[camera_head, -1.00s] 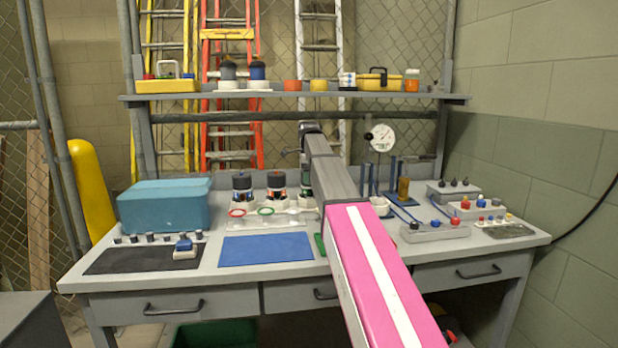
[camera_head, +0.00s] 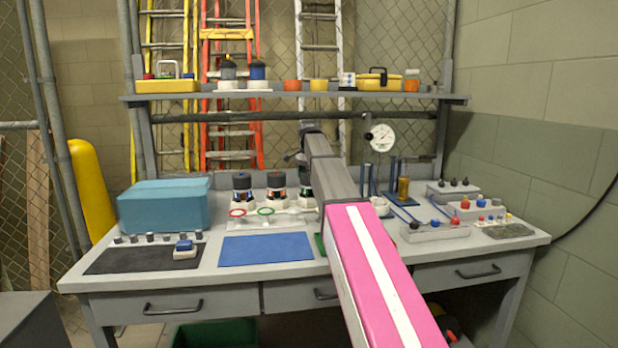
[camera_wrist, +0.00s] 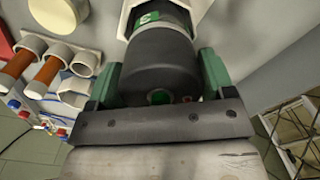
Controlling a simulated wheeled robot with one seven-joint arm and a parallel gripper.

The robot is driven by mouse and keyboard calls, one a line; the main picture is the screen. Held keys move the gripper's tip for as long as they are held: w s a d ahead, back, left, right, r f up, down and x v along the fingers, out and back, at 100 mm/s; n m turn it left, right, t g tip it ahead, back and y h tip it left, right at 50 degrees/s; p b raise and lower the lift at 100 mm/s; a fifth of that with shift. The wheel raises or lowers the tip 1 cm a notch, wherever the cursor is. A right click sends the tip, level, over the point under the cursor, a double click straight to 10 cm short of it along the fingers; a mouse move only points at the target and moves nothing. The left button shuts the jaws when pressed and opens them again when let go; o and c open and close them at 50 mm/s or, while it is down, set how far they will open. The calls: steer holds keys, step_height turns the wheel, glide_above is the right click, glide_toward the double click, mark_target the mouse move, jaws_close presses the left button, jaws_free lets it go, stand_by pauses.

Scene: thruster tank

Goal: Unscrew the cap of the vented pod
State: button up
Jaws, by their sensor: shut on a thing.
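In the wrist view, my gripper (camera_wrist: 160,72) has its two green fingers shut on the sides of a dark round cap (camera_wrist: 155,62). A green spot and a small reddish mark show on the cap's end. The cap is on a pod (camera_wrist: 165,8) with a green and white label. In the head view, this looks like the rightmost pod (camera_head: 305,180) of the row, mostly hidden behind my arm.
Two more dark-capped pods, a left one (camera_head: 242,188) and a middle one (camera_head: 276,188), stand beside it. A blue mat (camera_head: 266,249) lies in front. A teal box (camera_head: 165,207) is at left. A gauge (camera_head: 380,138) and trays of small parts (camera_head: 436,231) are at right.

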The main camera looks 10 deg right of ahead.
steer(key=n, duration=0.4)
steer(key=shift+w, duration=0.15)
steer(key=n, duration=0.3)
steer(key=shift+n, duration=0.4)
steer(key=o, duration=0.8)
steer(key=shift+o, duration=0.2)
